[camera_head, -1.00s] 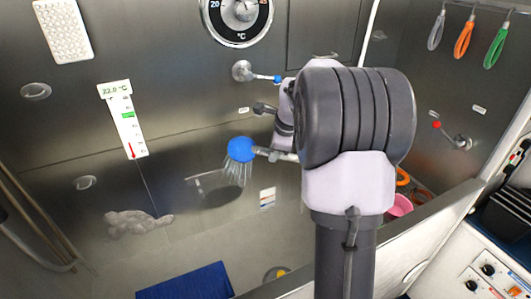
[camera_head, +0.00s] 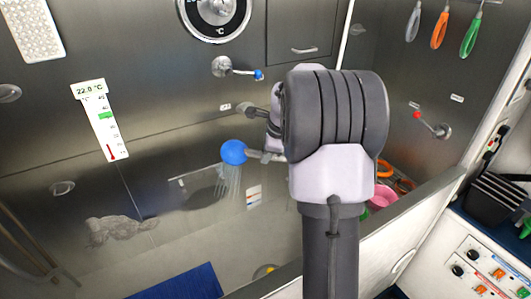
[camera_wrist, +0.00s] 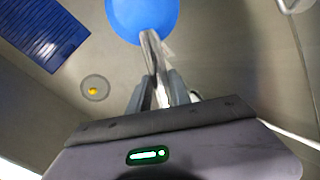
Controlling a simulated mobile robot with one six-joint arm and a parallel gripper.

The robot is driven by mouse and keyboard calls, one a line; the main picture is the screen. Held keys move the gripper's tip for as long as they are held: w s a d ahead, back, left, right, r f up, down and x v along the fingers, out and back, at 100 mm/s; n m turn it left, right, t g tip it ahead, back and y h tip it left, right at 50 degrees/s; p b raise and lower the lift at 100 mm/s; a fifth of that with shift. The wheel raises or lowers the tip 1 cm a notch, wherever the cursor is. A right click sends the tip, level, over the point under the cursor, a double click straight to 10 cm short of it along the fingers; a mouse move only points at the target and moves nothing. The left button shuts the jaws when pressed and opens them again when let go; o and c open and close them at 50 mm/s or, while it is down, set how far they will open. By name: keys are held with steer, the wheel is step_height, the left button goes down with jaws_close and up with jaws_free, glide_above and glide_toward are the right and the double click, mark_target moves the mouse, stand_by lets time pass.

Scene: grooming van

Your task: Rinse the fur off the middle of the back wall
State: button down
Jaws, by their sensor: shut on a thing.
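A grey clump of fur (camera_head: 122,229) clings low on the metal back wall (camera_head: 160,115), left of the spray. A shower head with a blue round face (camera_head: 233,152) sprays thin streams of water downward. My gripper (camera_head: 268,156) holds it by its metal handle, mostly behind my arm in the head view. In the wrist view the fingers of my gripper (camera_wrist: 156,95) are closed on the handle below the blue head (camera_wrist: 143,15). The water falls right of the fur, apart from it. A dark patch (camera_head: 205,199) shows on the wall near the spray.
A blue ribbed mat (camera_head: 180,283) and a drain with a yellow piece (camera_wrist: 95,88) lie on the tub floor. A thermometer (camera_head: 102,120) reads 22.0 °C. A blue-tipped tap (camera_head: 238,70) and a red-tipped tap (camera_head: 433,125) stick out from the walls.

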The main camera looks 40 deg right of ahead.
steer(key=shift+d, duration=0.45)
steer(key=shift+a, duration=0.1)
steer(key=shift+a, duration=0.55)
steer(key=shift+s+d, duration=0.1)
steer(key=shift+d, duration=0.55)
steer(key=shift+a, duration=0.1)
